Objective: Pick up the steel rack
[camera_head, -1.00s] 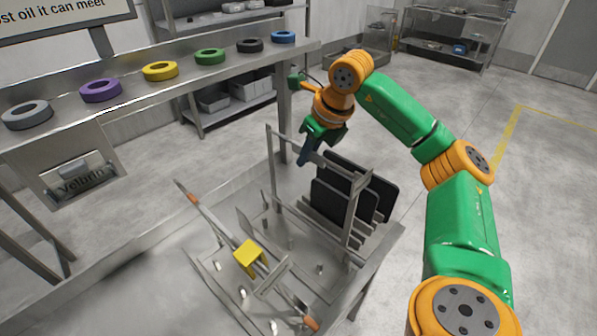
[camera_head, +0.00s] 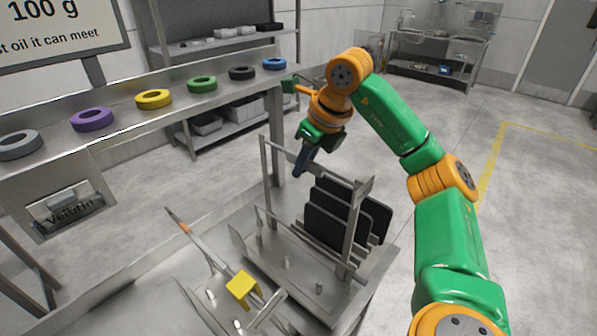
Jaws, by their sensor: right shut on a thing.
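The steel rack (camera_head: 351,226) is an upright frame of thin steel posts with a top bar. It stands over the right end of the steel table. Black plates (camera_head: 325,228) stand on edge between its posts. My right gripper (camera_head: 303,164) reaches down from above and is shut on the rack's top bar near its left part. The fingers partly hide the bar there. I cannot tell whether the rack's lower end touches the table. My left gripper is not in view.
Behind, a shelf holds coloured rings, such as a blue ring (camera_head: 275,64) and a yellow ring (camera_head: 154,98). Clear floor (camera_head: 450,110) lies to the right.

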